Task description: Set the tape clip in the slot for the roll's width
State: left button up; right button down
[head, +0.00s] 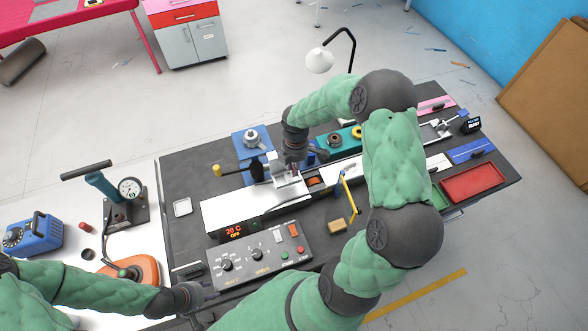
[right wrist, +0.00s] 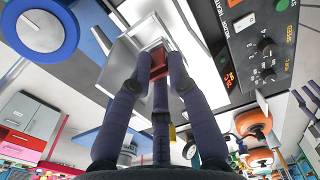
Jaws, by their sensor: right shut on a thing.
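My right gripper (head: 290,160) is over the middle of the bench, at the silver guide block (head: 290,184) on the white machine bed (head: 235,207). In the right wrist view, its fingers (right wrist: 160,72) are shut on a small red block (right wrist: 158,59), which looks like the tape clip. The clip is up against or inside the silver block (right wrist: 128,50); I cannot tell how deep it sits. In the head view the gripper hides the clip. My left gripper (head: 204,293) is low at the left, by the control panel's corner; its fingers are too small to read.
The control panel (head: 260,255) with knobs lies in front of the bed. A blue stand (head: 243,150) with a metal spool and a teal rack (head: 323,140) with rolls stand behind. A yellow lever (head: 349,193), a tan block (head: 336,226) and a red tray (head: 472,183) are to the right.

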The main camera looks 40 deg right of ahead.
jog(key=shift+w+d+f, duration=0.2)
jog(key=shift+w+f, duration=0.25)
jog(key=shift+f, duration=0.1)
notch_tip(320, 180, down, 3)
jog(key=shift+w+d+f, duration=0.1)
jog(key=shift+f, duration=0.2)
jog(key=c, duration=1.2)
grip_release()
jog(key=shift+r, duration=0.1)
